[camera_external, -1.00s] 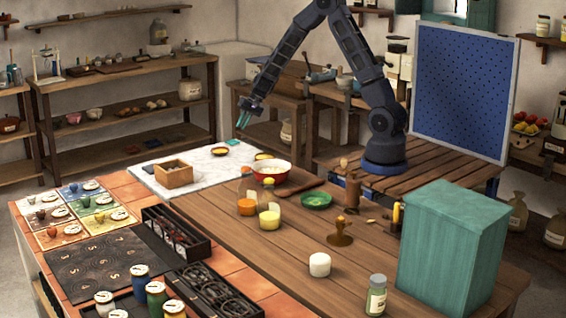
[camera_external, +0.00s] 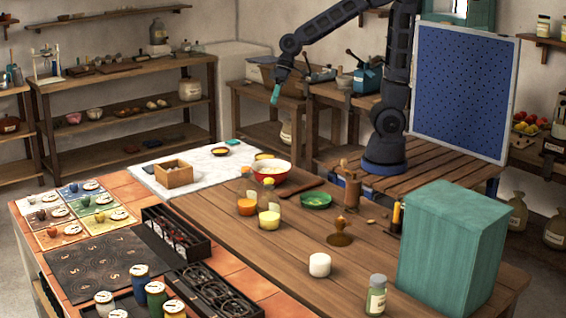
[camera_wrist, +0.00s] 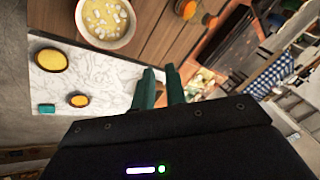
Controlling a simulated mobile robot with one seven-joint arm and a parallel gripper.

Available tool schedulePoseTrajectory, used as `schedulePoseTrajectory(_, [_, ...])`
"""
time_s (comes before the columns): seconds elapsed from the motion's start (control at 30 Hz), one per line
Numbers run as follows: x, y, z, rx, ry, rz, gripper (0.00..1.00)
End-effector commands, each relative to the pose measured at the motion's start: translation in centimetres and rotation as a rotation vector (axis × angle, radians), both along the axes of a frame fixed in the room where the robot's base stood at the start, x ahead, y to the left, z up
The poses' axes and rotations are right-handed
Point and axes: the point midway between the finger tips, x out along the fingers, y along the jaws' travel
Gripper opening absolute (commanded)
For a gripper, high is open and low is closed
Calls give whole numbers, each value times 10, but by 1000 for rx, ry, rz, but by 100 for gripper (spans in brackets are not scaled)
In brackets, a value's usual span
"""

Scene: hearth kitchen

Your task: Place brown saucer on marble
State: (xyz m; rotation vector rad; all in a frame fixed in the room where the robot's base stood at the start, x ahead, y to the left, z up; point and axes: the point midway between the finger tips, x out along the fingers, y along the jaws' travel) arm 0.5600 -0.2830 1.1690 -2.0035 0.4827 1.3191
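The white marble slab (camera_external: 206,166) lies at the back left of the wooden table; it fills the left of the wrist view (camera_wrist: 105,72). A small dark brown dish with a yellow inside (camera_external: 220,150) rests on the slab, also in the wrist view (camera_wrist: 79,101). A larger dark-rimmed yellow dish (camera_external: 264,155) sits near the bowl, also in the wrist view (camera_wrist: 51,60). I cannot tell which is the brown saucer. My gripper (camera_external: 275,94) is raised above and behind the slab. Its teal fingers (camera_wrist: 162,86) are apart with nothing between them.
A red-rimmed bowl (camera_external: 271,171) and a wooden box (camera_external: 174,175) stand by the dishes. A small teal block (camera_wrist: 47,108) lies at the slab's edge. A green dish (camera_external: 315,200), jars and a large teal box (camera_external: 450,250) occupy the wooden table.

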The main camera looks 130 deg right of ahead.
Motion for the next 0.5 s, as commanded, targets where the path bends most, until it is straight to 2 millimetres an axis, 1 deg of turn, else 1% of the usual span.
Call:
schedulePoseTrajectory(0.03, [-6,23,9,-23,-1,54,13])
schedulePoseTrajectory(0.1, [-16,50,19,-51,6,123,13])
schedulePoseTrajectory(0.2, [-34,85,30,-94,13,218,13])
schedulePoseTrajectory(0.27, [-47,104,36,-120,15,273,13])
schedulePoseTrajectory(0.3, [-55,116,39,-137,17,309,13])
schedulePoseTrajectory(0.4, [-79,143,46,-183,19,397,13])
schedulePoseTrajectory(0.5, [-104,166,52,-230,19,482,13])
